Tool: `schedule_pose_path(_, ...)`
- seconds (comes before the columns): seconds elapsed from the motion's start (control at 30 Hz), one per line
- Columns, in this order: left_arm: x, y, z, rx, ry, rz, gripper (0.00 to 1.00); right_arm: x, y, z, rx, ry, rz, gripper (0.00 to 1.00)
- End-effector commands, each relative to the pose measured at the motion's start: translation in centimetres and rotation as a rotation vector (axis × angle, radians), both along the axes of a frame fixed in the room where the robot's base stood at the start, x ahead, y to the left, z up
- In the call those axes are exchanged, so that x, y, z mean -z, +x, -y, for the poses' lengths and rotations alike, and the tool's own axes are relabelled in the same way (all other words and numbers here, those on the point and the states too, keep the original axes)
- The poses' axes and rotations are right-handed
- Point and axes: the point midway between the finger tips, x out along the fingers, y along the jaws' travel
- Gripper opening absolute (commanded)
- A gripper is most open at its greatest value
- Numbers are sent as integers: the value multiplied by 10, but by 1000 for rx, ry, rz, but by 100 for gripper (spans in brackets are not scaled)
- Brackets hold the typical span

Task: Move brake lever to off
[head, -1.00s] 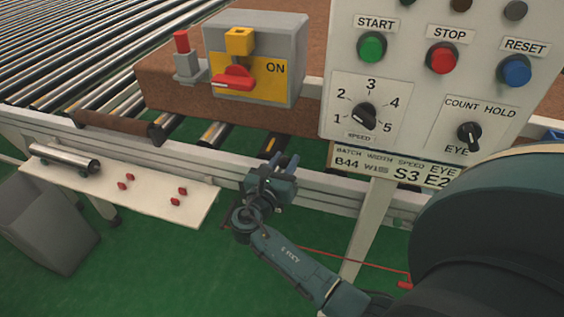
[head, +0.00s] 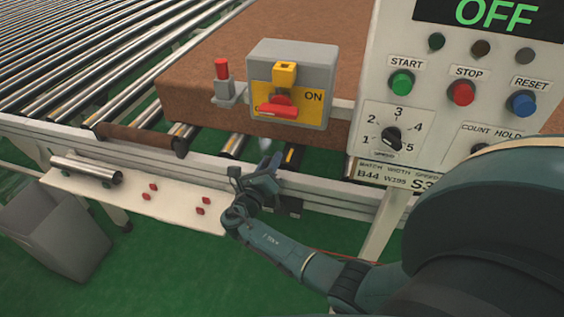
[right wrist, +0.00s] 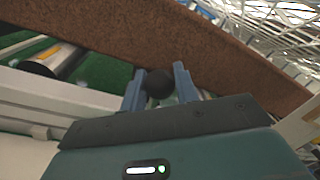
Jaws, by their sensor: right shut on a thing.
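My right gripper (head: 262,165) is in front of the conveyor's side rail, below the grey switch box. In the right wrist view its two blue fingers (right wrist: 160,88) stand on either side of a round black knob (right wrist: 158,83) and are shut on it. The knob looks like the end of the brake lever; its shaft is hidden, and I cannot make out the lever's position. The grey box (head: 322,66) carries a red handle (head: 277,111) lying level on a yellow plate marked ON; my gripper is apart from it. My left gripper is not in view.
A control panel (head: 430,100) with coloured buttons and a display reading OFF stands right. A white shelf (head: 125,208) with a metal roller (head: 85,170) and red pieces is at left, above a grey bin (head: 60,235).

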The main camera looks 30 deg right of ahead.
Motion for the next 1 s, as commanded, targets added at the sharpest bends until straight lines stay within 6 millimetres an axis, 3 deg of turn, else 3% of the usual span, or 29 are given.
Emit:
schedule_pose_path(0.1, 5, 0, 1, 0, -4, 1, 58, 2, 18, -13, -2, -63, -65, 0)
schedule_pose_path(0.4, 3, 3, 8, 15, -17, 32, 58, 12, 42, -34, 0, -177, -197, 0)
schedule_pose_path(1.0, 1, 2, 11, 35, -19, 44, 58, 17, 52, -42, -2, -224, -254, 0)
